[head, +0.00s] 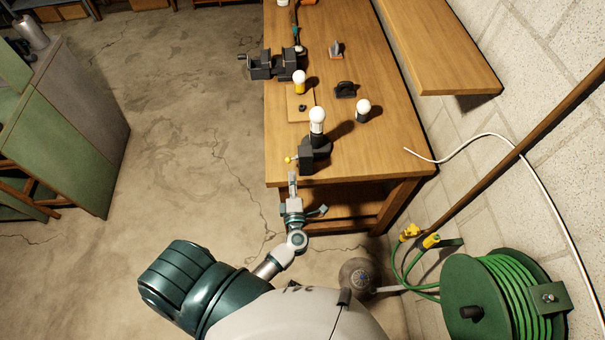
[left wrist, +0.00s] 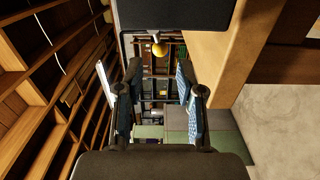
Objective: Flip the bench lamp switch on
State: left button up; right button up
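The bench lamp (head: 316,124) has a dark block base and a white bulb, and stands at the near end of the wooden workbench. A small yellow knob (head: 289,160) sticks out from the left side of its base, apparently the switch. My left gripper (head: 306,196) is just short of the bench's near edge, close to the knob. In the left wrist view its fingers (left wrist: 156,90) are spread with nothing between them. The yellow knob (left wrist: 159,49) shows beyond the fingertips, with no visible contact. A dark block (left wrist: 175,14) fills the top. My right gripper is not in view.
The workbench (head: 345,150) also holds a bulb on a board (head: 300,78), another bulb (head: 363,110) and a black vise (head: 275,64). A green hose reel (head: 505,295) stands at lower right by the wall. The floor left of the bench is clear.

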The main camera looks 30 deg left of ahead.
aim_at(287, 162)
pick_arm(q)
jog(key=x, duration=0.2)
jog(key=b+x, duration=0.1)
jog(key=x, duration=0.2)
jog(key=a+b+x, duration=0.1)
jog(key=x, duration=0.2)
jog(key=shift+s+a+f, duration=0.1)
jog(key=shift+s+f, duration=0.05)
jog(key=shift+f, duration=0.25)
jog(key=shift+s+r, duration=0.1)
jog(key=shift+s, duration=0.1)
jog(key=c, duration=0.4)
jog(key=shift+s+d+r, duration=0.1)
jog(key=shift+d, duration=0.15)
jog(key=shift+c, duration=1.2)
jog(key=shift+d, duration=0.35)
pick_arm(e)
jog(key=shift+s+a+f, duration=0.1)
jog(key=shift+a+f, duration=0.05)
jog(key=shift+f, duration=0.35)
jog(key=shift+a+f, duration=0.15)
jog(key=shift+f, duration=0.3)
